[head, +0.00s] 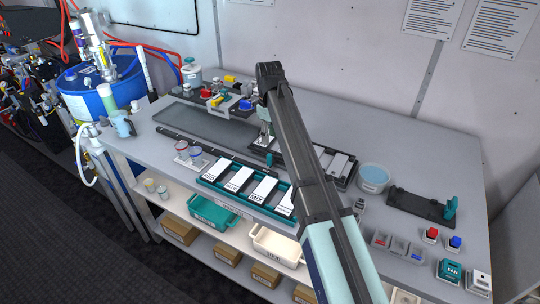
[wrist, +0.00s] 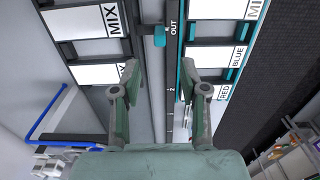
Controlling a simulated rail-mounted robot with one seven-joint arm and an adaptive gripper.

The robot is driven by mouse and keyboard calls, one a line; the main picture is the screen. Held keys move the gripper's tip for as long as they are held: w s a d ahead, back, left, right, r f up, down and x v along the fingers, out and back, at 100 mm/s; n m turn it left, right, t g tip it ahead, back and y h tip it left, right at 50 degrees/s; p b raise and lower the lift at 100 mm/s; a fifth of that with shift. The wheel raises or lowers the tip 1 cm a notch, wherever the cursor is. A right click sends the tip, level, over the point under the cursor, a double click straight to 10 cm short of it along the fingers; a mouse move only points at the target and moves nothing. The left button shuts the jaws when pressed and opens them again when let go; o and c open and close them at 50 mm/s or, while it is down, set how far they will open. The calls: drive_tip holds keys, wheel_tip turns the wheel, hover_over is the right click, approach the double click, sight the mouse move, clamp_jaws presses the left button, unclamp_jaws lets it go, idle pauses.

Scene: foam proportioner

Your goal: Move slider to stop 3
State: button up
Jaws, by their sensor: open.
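The slider shows as a small teal knob (wrist: 160,36) in the upper middle of the wrist view. It sits on a long dark rail (wrist: 172,65), beside the white word OUT. A small 2 is printed lower down the rail; I cannot make out a 3. The rail also shows in the head view (head: 205,149), along the front of the bench. My gripper (wrist: 159,72) is open and empty, its fingers on either side of the rail line and short of the knob in the picture. In the head view my gripper (head: 265,136) is over the rail's right part, partly hidden by my arm.
A teal rack (head: 240,190) with white labelled cards lies in front of the rail, and a dark card rack (head: 338,165) lies behind my arm. A dark fixture with a teal handle (head: 450,207) is at right.

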sight(269, 155)
wheel_tip(269, 155, down, 11)
drive_tip(key=shift+r+p, duration=0.2)
drive_tip(key=shift+p, duration=1.05)
clamp_jaws()
